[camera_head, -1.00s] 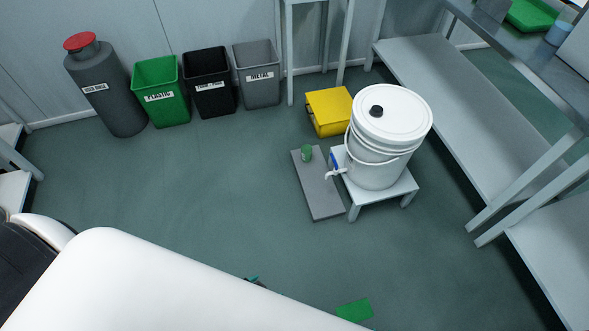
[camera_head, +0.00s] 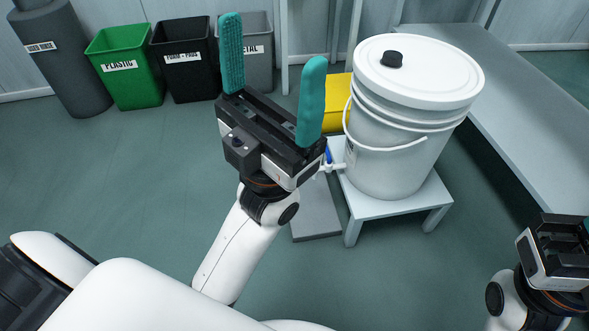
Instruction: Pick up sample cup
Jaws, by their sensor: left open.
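My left gripper (camera_head: 272,45) stands in the middle of the view with its two teal fingers spread wide apart and nothing between them. No sample cup is visible now; the spot on the grey board (camera_head: 318,215) where a small green cup stood is covered by my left gripper. My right gripper (camera_head: 572,240) shows only in part at the right edge, and its fingers are mostly cut off.
A white lidded bucket (camera_head: 392,150) with a blue-handled tap stands on a low white stool (camera_head: 395,207), close right of my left gripper. A yellow box (camera_head: 338,112) is behind. A green bin (camera_head: 125,75), black bin (camera_head: 185,62) and grey bin (camera_head: 262,70) line the wall.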

